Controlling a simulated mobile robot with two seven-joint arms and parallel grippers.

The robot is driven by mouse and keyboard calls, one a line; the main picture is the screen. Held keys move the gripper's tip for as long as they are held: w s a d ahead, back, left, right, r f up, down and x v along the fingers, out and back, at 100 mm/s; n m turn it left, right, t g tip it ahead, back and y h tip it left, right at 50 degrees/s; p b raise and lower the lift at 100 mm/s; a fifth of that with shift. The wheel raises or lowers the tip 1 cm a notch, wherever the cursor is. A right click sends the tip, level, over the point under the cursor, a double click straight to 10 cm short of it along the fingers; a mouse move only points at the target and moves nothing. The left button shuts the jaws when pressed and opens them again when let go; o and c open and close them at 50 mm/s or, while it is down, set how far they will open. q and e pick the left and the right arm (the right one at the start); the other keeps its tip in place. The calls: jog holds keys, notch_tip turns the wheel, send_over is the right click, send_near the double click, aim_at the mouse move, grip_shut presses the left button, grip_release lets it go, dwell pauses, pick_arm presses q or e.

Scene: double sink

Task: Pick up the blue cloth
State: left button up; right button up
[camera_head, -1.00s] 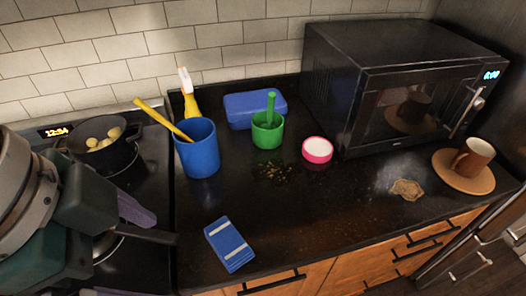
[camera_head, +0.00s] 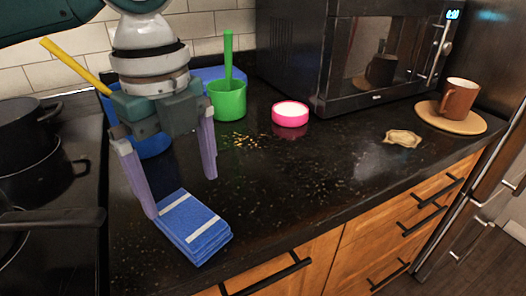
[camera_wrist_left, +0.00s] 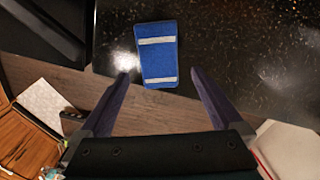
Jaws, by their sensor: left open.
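The blue cloth (camera_head: 193,226), folded and with white stripes, lies flat on the black counter near its front edge. My left gripper (camera_head: 183,197) is open above the cloth, with its purple fingers pointing down and spread apart. In the left wrist view the cloth (camera_wrist_left: 157,55) shows ahead of and between the two fingertips of the gripper (camera_wrist_left: 158,75), and nothing is held. The exact height of the fingertips over the cloth is hard to tell. My right gripper is not in view.
A blue cup (camera_head: 150,145) stands behind my left gripper, partly hidden by it. A green mortar (camera_head: 228,101), a pink bowl (camera_head: 290,115) and a microwave (camera_head: 345,60) stand farther back. The stove with dark pots (camera_head: 35,165) is at left. The counter right of the cloth is clear.

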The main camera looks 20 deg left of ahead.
aim_at(188, 216)
pick_arm(q)
notch_tip(188, 216, down, 6)
jog(key=shift+s+a+f, duration=0.1)
jog(key=shift+f, duration=0.1)
jog(key=shift+r, duration=0.15)
jog(key=c, duration=1.3)
